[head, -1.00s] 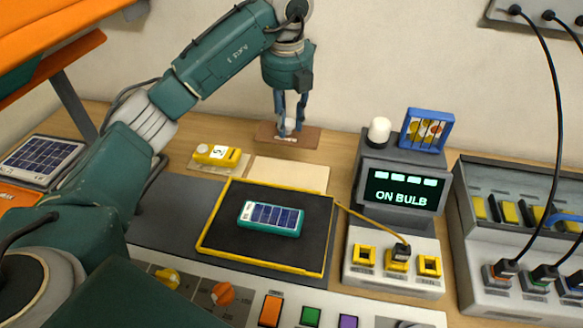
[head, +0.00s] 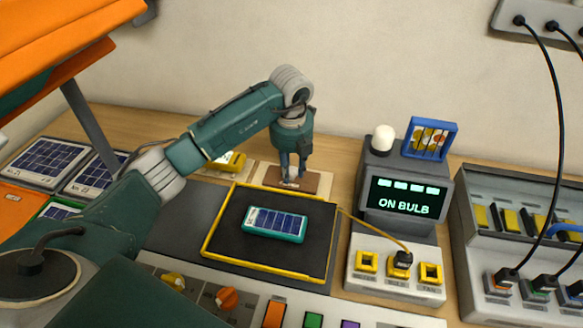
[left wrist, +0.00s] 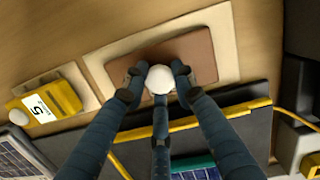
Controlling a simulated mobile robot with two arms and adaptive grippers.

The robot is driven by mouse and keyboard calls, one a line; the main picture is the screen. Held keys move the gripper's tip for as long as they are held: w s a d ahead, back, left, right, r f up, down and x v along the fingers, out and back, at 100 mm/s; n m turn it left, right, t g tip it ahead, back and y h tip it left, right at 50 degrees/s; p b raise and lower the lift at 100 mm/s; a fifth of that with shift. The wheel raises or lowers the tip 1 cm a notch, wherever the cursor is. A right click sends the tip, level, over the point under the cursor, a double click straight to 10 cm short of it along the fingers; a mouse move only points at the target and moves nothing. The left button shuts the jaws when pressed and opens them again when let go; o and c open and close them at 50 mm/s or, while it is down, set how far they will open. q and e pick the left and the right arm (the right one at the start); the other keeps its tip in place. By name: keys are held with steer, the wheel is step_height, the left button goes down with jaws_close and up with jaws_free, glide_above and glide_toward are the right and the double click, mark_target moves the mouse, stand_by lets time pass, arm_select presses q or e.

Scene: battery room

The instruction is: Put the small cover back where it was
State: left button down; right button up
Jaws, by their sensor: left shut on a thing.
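The small cover is a thin brown plate (head: 311,184) with a round white knob (left wrist: 159,79). My left gripper (head: 290,178) points down from above and is shut on the knob. In the left wrist view the fingers close around the knob, and the brown plate (left wrist: 203,50) spreads out behind it. The plate is over a larger beige pad (left wrist: 103,66) and inside most of its outline. I cannot tell whether the plate touches the pad or hangs just above it. My right gripper is not in view.
A black mat with a yellow rim (head: 208,233) holds a teal solar panel (head: 274,224) in front. A yellow block (left wrist: 52,102) stands left of the pad. The ON BULB unit (head: 404,196) stands to the right.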

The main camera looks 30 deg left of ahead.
mark_target(291, 174)
arm_select(q)
steer(key=c, duration=1.4)
jaws_free()
steer(key=shift+f, duration=0.1)
steer(key=shift+r, duration=0.55)
step_height(291, 174, up, 11)
steer(key=s+b, duration=0.1)
steer(key=b, duration=0.1)
steer(key=shift+s+d, duration=0.2)
steer(key=shift+d, duration=0.15)
